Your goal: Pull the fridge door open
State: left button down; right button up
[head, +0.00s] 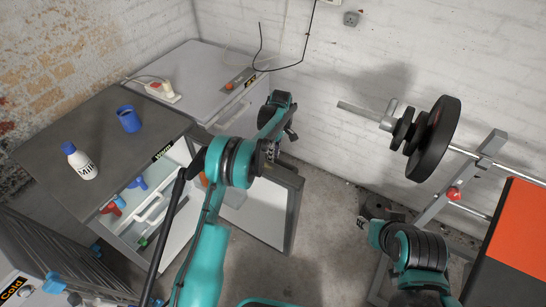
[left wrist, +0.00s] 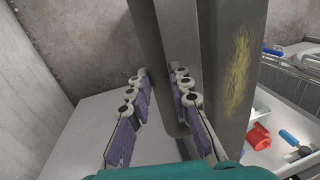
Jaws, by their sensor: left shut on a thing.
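The fridge (head: 62,112) is the dark-topped cabinet at the left in the head view. Its door (head: 292,222) stands open, swung out to the right, and the white inside with drawers shows. In the left wrist view, the fingers of my left gripper (left wrist: 160,75) lie on both sides of a grey upright door handle (left wrist: 150,32), shut on it. The door edge (left wrist: 232,75), with a yellowish scuff, is just right of the handle. In the head view my left gripper (head: 271,152) is partly hidden by my arm at the top of the door.
A milk bottle (head: 80,161) and a blue cup (head: 129,118) stand on the fridge top. A grey cabinet (head: 190,70) with a power strip (head: 163,91) stands behind. A barbell rack (head: 440,190) is at the right.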

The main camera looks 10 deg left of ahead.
pick_arm(q)
jog(key=c, duration=1.4)
grip_release()
jog(key=shift+o, duration=0.2)
notch_tip(320, 180, up, 12)
jog(key=w, duration=0.2)
jog(key=shift+d, duration=0.35)
jog(key=shift+f, duration=0.1)
